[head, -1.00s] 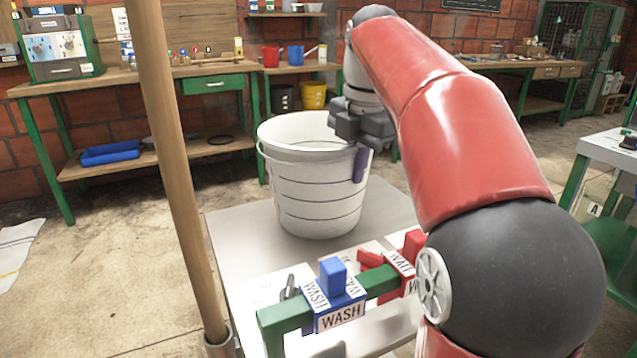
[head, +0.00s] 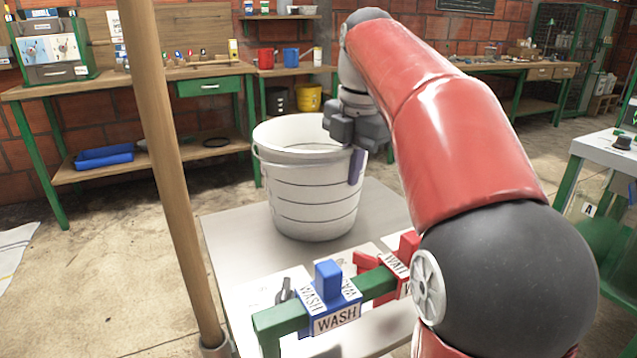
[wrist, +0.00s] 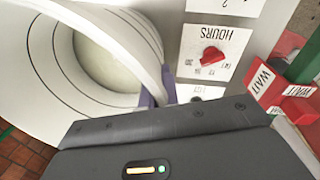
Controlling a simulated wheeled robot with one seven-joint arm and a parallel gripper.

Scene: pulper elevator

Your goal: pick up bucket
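The white bucket (head: 305,190) stands upright on a small pale table (head: 228,240) in the head view. It has dark rings around its side and its open mouth faces up. My gripper (head: 356,165) is at the right side of its rim, with one purple finger outside the wall. In the wrist view the bucket (wrist: 40,70) fills the upper left. Its rim passes between the two purple fingertips (wrist: 158,92), which sit close against both sides, so my gripper looks shut on the rim. The gripper body hides the lower part of the fingers.
A green bar (head: 280,320) with blue and red WASH and WAIT blocks runs along the table's front. A wooden pole (head: 170,170) rises left of the bucket. A workbench (head: 130,88) stands behind, and a pale side table (head: 605,150) at right.

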